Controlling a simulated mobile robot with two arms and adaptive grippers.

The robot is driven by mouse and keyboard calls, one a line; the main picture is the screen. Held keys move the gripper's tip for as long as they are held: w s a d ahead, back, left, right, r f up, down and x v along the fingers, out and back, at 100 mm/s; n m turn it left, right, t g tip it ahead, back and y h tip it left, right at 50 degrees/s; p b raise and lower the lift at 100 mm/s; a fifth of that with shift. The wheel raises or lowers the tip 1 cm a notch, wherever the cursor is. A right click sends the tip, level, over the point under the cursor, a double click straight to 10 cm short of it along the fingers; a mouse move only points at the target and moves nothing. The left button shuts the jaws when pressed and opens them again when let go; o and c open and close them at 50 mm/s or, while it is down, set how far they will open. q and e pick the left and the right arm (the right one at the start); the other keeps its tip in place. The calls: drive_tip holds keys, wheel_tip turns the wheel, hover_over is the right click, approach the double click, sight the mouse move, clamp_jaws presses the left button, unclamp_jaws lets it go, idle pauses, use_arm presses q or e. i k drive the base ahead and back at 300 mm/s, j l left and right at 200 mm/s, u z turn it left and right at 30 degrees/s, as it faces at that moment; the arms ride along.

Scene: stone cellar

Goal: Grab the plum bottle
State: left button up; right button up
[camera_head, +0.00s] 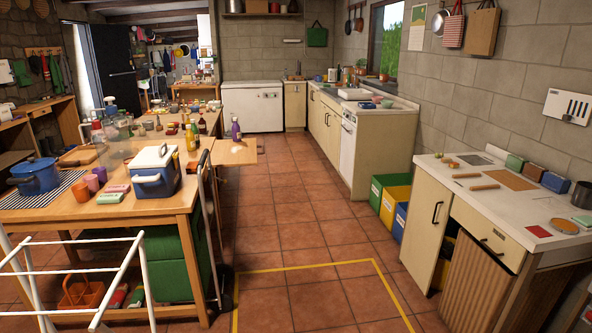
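A plum-purple bottle (236,131) stands upright at the far right end of the long wooden table, on a light wooden leaf (245,152) that juts out over the aisle. It is small in the head view. Yellow and dark bottles (190,136) stand to its left, apart from it. Neither of my grippers shows in this view.
The wooden table holds a blue-and-white cooler (154,171), a blue pot (36,175) and cups. A hand truck (213,235) stands at its right end. A white rack (70,270) is at near left. Tiled floor (300,200) lies clear between the table and the right counters (480,185).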

sight(236, 128)
drive_tip(key=i+z, duration=0.35)
drive_tip(key=i, duration=1.55)
drive_tip(key=i+l, duration=0.1)
drive_tip(key=i, duration=1.9)
drive_tip(key=i+u, duration=0.45)
drive_tip(key=i+l+u, duration=0.25)
drive_tip(key=i+u, duration=0.15)
drive_tip(key=i+l+u, duration=0.3)
drive_tip(key=u, duration=0.15)
drive_tip(key=i+l+u, duration=0.45)
drive_tip(key=k, duration=0.1)
